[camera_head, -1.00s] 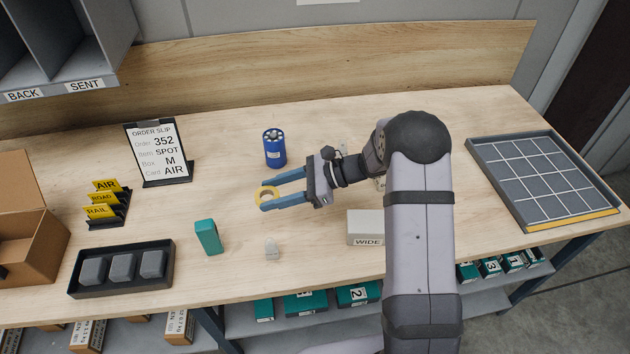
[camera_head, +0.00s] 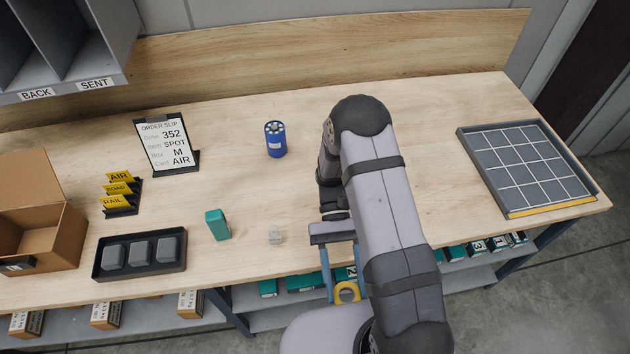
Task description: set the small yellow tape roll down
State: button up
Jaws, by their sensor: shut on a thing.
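The small yellow tape roll (camera_head: 346,292) is held between the two blue fingers of my gripper (camera_head: 345,288). My gripper is shut on it and points toward the bottom of the picture. In this view the roll shows past the table's front edge, over the lower shelf and my own grey base. I cannot tell its exact height. The wooden table top (camera_head: 250,270) lies behind and to the left of the gripper.
A black tray with grey blocks (camera_head: 140,275) is left, a gridded tray (camera_head: 466,150) right. Bare wood lies between the arm and gridded tray.

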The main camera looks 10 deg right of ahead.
jog(key=w+d+n+t+h, duration=0.2)
jog(key=w+n+t+h, duration=0.1)
jog(key=w+n+h, duration=0.1)
jog(key=w+d+n+t+h+b, duration=0.1)
jog(key=w+d+n+t+h, duration=0.1)
jog(key=w+d+n+h, duration=0.1)
jog(key=w+d+n+t+h, duration=0.2)
jog(key=w+n+t+h, duration=0.1)
jog(key=w+n+h, duration=0.2)
jog(key=shift+w+d+f+n+t+h+b, duration=0.1)
jog(key=shift+w+n+t+h+b, duration=0.1)
jog(key=shift+n, duration=0.3)
jog(key=shift+w+d+n+t+h+b, duration=0.1)
jog(key=shift+w+n+h+b, duration=0.1)
jog(key=shift+n, duration=0.3)
jog(key=w+a+r+n+t+b, duration=0.1)
jog(key=w+a+n+t+b, duration=0.15)
jog(key=w+n+t, duration=0.75)
notch_tip(320, 180, up, 2)
jog(key=n+t+y, duration=0.2)
jog(key=t, duration=0.1)
send_over(311, 184)
jog(key=shift+s+f+p, duration=0.1)
jog(key=shift+f+p, duration=1.3)
jog(key=shift+f, duration=3.4)
jog(key=shift+f, duration=0.1)
jog(key=o, duration=1)
